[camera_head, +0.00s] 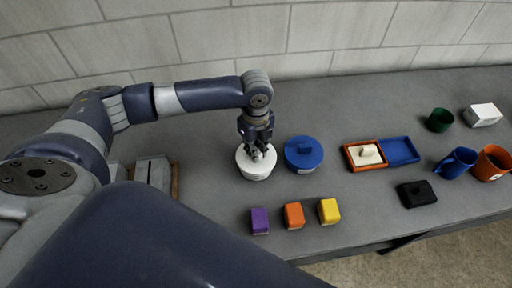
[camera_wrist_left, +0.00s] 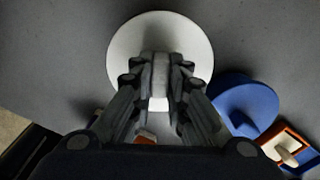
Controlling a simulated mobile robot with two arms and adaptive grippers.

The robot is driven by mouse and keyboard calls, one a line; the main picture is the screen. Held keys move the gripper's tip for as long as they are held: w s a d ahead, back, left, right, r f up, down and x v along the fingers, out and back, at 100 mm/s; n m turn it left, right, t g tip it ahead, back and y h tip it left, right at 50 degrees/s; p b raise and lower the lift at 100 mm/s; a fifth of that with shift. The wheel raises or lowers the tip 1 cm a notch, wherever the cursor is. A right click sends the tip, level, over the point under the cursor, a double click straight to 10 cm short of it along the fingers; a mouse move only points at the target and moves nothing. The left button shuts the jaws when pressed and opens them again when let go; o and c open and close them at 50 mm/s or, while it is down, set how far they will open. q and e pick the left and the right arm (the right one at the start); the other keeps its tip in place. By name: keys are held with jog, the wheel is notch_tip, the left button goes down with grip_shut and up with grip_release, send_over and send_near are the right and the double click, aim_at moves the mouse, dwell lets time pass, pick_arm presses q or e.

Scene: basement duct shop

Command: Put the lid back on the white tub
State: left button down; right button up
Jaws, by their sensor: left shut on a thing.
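The white tub (camera_head: 257,178) stands on the grey bench, with a label on its front side. A round white lid (camera_wrist_left: 125,45) is at its top, level as far as I can see. My left gripper (camera_head: 258,152) points down over the middle of it and is shut on the lid's knob; it also shows in the wrist view (camera_wrist_left: 160,75). The fingers hide most of the knob. I cannot tell whether a small gap lies between lid and tub. My right gripper is not in view.
Close to the right stands a blue round lidded tub (camera_head: 304,154). In front are purple (camera_head: 260,221), orange (camera_head: 294,216) and yellow (camera_head: 329,211) blocks. Farther right are an orange tray (camera_head: 349,155), a blue tray (camera_head: 399,151), a black knobbed thing (camera_head: 416,194) and several cups. A wall runs behind.

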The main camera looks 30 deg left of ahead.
pick_arm(q)
jog(key=c, duration=1)
grip_release()
notch_tip(320, 180, up, 5)
jog(key=p, duration=0.5)
jog(key=shift+r, duration=1.05)
jog(key=shift+c, duration=0.3)
